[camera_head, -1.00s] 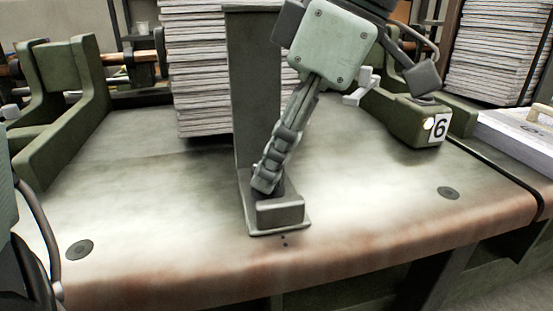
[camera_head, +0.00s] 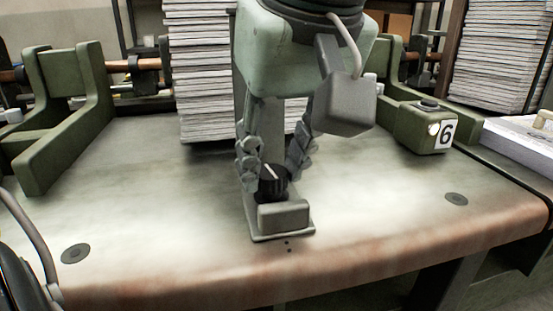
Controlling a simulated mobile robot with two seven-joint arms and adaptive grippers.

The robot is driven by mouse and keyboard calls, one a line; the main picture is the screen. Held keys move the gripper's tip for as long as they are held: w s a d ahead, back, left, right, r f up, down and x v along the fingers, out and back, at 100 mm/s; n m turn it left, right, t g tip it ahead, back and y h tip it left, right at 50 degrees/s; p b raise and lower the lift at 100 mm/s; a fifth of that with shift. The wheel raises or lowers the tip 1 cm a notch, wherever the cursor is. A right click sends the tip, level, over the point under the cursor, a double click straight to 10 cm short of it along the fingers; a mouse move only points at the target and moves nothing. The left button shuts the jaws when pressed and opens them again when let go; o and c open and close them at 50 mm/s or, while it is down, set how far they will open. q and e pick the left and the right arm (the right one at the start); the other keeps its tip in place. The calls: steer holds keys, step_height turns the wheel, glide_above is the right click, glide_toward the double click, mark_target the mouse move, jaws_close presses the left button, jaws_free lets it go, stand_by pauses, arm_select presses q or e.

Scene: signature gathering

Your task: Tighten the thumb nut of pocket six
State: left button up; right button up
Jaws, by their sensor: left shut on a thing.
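The thumb nut (camera_head: 272,184) is a black knob with a pale line on its top. It sits on the foot of an upright dark metal bracket (camera_head: 284,215), near the table's front edge. My left gripper (camera_head: 272,170) reaches down over it from above, with one finger on each side, and is shut on the nut. Part of the nut's far side is hidden by the fingers. The green box with the number 6 plate (camera_head: 444,134) stands to the right, with a dark button on top and a lit lamp.
A tall paper stack (camera_head: 197,75) stands behind the bracket. Green bracket walls (camera_head: 60,140) stand at the left, and a second stack (camera_head: 505,55) is at the back right. The worn metal table (camera_head: 140,190) is clear on both sides of the bracket.

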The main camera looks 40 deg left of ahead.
arm_select(q)
steer(key=shift+m, duration=0.8)
steer(key=shift+s+h, duration=0.1)
steer(key=shift+h, duration=0.2)
arm_select(e)
steer(key=shift+s+f, duration=0.1)
steer(key=shift+f, duration=0.1)
arm_select(q)
steer(key=shift+m+t, duration=0.3)
arm_select(e)
steer(key=shift+s+f, duration=0.1)
arm_select(q)
steer(key=o, duration=1.2)
steer(key=shift+c, duration=0.2)
arm_select(e)
steer(key=shift+w+r, duration=0.2)
steer(key=shift+w, duration=0.1)
arm_select(q)
steer(key=v, duration=1.2)
arm_select(e)
steer(key=shift+f, duration=0.1)
